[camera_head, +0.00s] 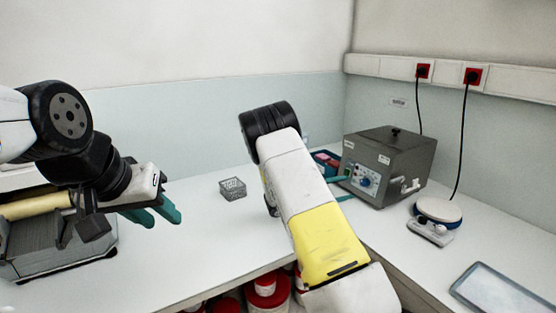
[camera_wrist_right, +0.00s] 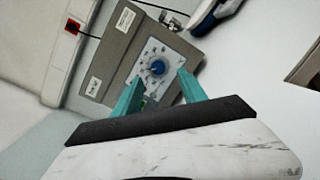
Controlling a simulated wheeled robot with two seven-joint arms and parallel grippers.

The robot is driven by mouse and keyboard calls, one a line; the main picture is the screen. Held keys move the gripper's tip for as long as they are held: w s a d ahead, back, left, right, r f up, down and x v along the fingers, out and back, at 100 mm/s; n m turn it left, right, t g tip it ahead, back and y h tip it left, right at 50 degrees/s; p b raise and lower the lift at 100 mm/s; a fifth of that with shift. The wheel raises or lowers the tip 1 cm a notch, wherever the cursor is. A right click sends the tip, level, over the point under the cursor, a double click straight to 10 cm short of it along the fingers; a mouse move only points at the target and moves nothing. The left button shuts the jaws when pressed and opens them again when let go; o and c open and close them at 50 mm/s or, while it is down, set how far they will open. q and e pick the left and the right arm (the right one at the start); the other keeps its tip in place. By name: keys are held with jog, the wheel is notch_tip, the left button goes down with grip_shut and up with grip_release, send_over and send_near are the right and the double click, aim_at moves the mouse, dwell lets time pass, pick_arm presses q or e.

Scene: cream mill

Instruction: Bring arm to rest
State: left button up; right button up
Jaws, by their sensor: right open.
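My left gripper (camera_head: 162,216) hangs at the left of the head view over the white worktop. Its two teal fingers look apart, with nothing seen between them. My right arm reaches forward through the middle of the head view, and its forearm hides most of the right gripper. In the right wrist view my right gripper (camera_wrist_right: 162,92) is open and empty. Its teal fingers point toward the front of the grey control box (camera_wrist_right: 160,60), around the blue dial in that picture. I cannot tell how far the fingertips are from the box.
The grey box (camera_head: 390,168) stands near the back corner. A small scale with a round blue-edged top (camera_head: 438,211) is to its right. A grey machine (camera_head: 60,245) is below my left arm. A tray (camera_head: 500,290) lies front right.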

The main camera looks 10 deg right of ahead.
jog(key=s+a+r+m+g+y, duration=0.1)
jog(key=s+r+m+g+y, duration=0.2)
jog(key=s, duration=0.5)
jog(key=s+r+m+g+y, duration=0.25)
jog(key=s+m+y, duration=0.2)
jog(key=s, duration=0.25)
jog(key=s+a+r+m+t+y, duration=0.1)
jog(key=s+a+r+t+y, duration=0.3)
jog(key=s+a, duration=0.5)
jog(key=s+a+r+m+t+y, duration=0.2)
jog(key=s+a+r+t+y, duration=0.1)
jog(key=s+a+r+y, duration=0.5)
jog(key=shift+s+a+r+t, duration=0.35)
jog(key=shift+s+a, duration=0.4)
jog(key=shift+a, duration=0.3)
jog(key=shift+m, duration=0.25)
